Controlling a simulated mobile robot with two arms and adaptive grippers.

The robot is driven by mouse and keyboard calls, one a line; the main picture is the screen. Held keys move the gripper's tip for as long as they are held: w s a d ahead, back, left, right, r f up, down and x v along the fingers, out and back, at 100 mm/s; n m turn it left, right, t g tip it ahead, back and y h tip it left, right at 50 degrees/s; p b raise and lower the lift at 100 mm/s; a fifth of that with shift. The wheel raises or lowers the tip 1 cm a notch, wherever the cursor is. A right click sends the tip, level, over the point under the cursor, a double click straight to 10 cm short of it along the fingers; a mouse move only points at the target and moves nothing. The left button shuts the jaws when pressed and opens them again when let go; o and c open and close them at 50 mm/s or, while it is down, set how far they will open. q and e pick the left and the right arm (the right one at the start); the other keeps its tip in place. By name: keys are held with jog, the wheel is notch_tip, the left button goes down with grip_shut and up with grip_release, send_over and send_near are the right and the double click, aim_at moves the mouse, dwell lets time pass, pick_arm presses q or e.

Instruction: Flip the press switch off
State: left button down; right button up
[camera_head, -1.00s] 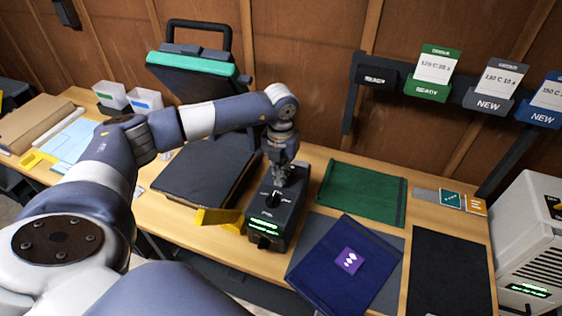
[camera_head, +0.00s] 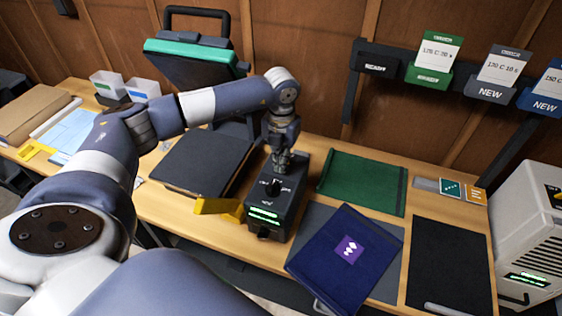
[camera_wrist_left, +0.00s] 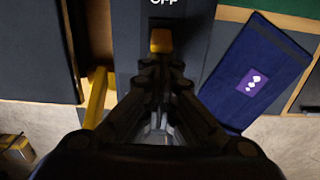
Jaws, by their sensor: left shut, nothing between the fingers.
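The press has a black lower platen (camera_head: 205,162) and a raised lid with a green edge (camera_head: 190,52). Its black control box (camera_head: 285,212) stands to the right of the platen, with a round knob (camera_head: 272,187) and lit green displays. In the left wrist view an orange-yellow switch (camera_wrist_left: 161,40) sits on the box, just below a partly cut-off label reading OFF. My left gripper (camera_head: 283,160) is shut and empty, over the far part of the box. In the wrist view its fingertips (camera_wrist_left: 161,60) are right at the switch; contact is unclear. My right gripper is not in view.
A yellow handle (camera_head: 218,207) sticks out left of the control box. A green cloth (camera_head: 362,182), a dark blue folded cloth (camera_head: 340,262) and a black mat (camera_head: 449,265) lie to the right. Labelled card holders (camera_head: 428,75) hang on the wall. A white machine (camera_head: 530,235) stands far right.

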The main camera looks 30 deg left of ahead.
pick_arm(q)
jog(key=shift+w+a+r+b, duration=0.1)
jog(key=shift+w+r+b, duration=0.05)
jog(key=shift+w+b, duration=0.4)
jog(key=shift+w+a+r+b, duration=0.15)
jog(key=shift+w+b, duration=0.2)
jog(key=shift+b, duration=0.3)
jog(key=shift+r, duration=0.15)
jog(key=shift+s+r+p, duration=0.1)
jog(key=shift+r+p, duration=0.6)
jog(key=shift+r, duration=0.1)
